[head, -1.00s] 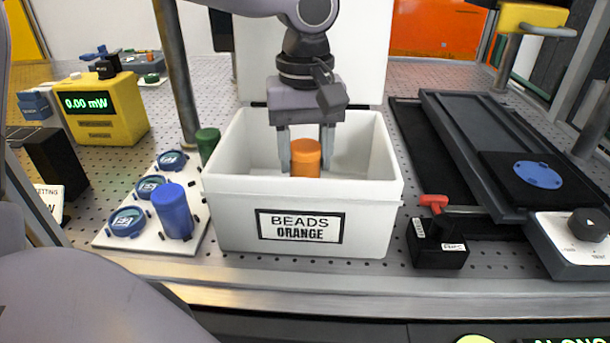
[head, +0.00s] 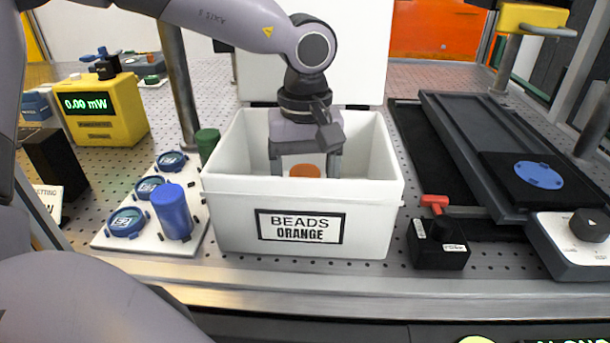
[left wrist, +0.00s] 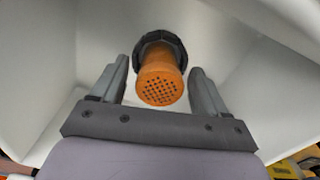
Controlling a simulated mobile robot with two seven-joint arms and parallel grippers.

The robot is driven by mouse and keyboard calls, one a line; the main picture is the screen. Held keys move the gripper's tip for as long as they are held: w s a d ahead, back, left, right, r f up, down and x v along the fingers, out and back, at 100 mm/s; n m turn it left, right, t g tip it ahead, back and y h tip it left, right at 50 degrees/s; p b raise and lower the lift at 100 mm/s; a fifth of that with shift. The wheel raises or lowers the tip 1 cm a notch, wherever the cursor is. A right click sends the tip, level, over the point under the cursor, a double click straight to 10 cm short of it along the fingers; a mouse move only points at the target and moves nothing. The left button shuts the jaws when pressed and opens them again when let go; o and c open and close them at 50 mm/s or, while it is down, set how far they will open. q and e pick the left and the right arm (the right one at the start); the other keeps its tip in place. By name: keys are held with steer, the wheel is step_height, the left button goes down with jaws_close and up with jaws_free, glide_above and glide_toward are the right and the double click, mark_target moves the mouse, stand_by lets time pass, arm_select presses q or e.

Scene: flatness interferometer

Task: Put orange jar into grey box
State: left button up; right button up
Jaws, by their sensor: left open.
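The orange jar (head: 305,171) is inside the grey box (head: 225,225), which is open and labelled "BEADS ORANGE". In the head view only the jar's top shows above the box's front wall. My left gripper (head: 305,172) reaches down into the box, its fingers on either side of the jar. In the left wrist view the jar (left wrist: 161,85) shows its dotted orange end and a dark ring behind it. It lies between the open fingers of my left gripper (left wrist: 160,92), with a gap on each side. My right gripper is not in view.
A blue jar (head: 172,212) and a green jar (head: 207,143) stand left of the box near a white board (head: 110,236) with round blue-rimmed spots. A yellow power meter (head: 105,112) is farther left. A black device with a red lever (head: 438,243) stands to the right.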

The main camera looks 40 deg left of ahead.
mark_target(305, 172)
arm_select(q)
step_height(305, 172, up, 12)
steer(key=p, duration=0.1)
stand_by(0.5)
stand_by(0.5)
